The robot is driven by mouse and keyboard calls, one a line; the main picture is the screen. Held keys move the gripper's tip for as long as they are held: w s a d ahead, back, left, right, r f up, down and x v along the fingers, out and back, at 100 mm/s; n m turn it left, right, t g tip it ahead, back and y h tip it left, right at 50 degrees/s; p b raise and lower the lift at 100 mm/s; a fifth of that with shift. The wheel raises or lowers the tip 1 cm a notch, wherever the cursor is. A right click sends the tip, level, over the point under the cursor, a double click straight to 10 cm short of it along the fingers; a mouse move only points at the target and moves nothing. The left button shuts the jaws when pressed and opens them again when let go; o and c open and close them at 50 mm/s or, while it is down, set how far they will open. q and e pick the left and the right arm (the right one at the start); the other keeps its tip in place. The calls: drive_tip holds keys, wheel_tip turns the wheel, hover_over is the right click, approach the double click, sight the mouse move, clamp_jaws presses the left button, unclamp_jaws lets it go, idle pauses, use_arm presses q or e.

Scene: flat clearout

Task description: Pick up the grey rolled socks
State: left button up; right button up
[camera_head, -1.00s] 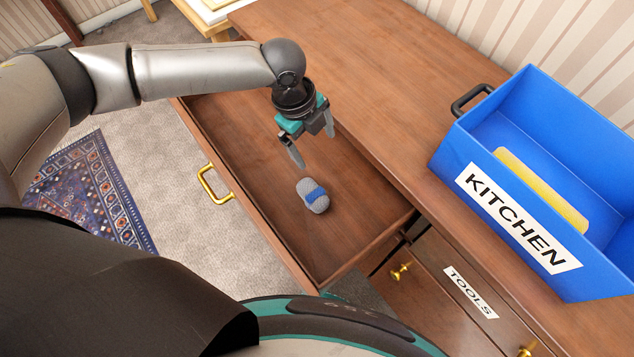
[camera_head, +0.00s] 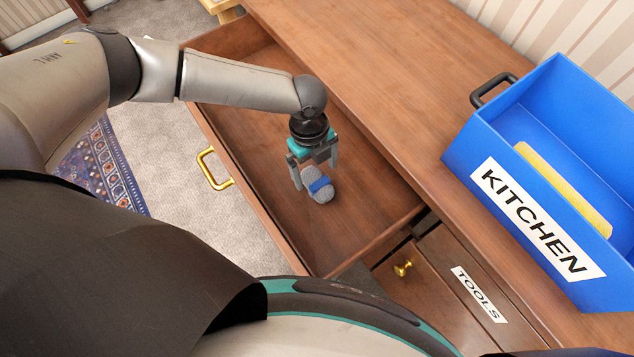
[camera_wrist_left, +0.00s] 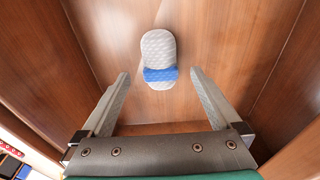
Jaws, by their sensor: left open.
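The grey rolled socks (camera_head: 317,186) with a blue band lie on the floor of the open drawer (camera_head: 262,150). They also show in the left wrist view (camera_wrist_left: 158,58), ahead of the fingertips and roughly centred between them. My left gripper (camera_head: 315,178) is open and empty, just above and behind the socks in the head view. Its two fingers show in the left wrist view (camera_wrist_left: 160,80), apart on either side, not closed on the socks. My right gripper is not in view.
A blue crate marked KITCHEN (camera_head: 465,150) stands on the wooden top (camera_head: 400,90), with a yellow item (camera_head: 565,190) inside. The drawer walls surround the socks. A shut drawer marked TOOLS (camera_head: 440,290) is at the lower right.

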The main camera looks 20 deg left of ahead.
sight(317, 180)
use_arm(q)
drive_tip(key=f, duration=0.2)
drive_tip(key=f+b, duration=0.1)
drive_tip(key=f, duration=0.2)
drive_tip(key=shift+s+d+b, duration=0.2)
drive_tip(key=shift+b, duration=0.1)
drive_tip(key=shift+r, duration=0.1)
drive_tip(key=c, duration=1.5)
drive_tip(key=shift+o, duration=0.2)
drive_tip(key=shift+r, duration=0.1)
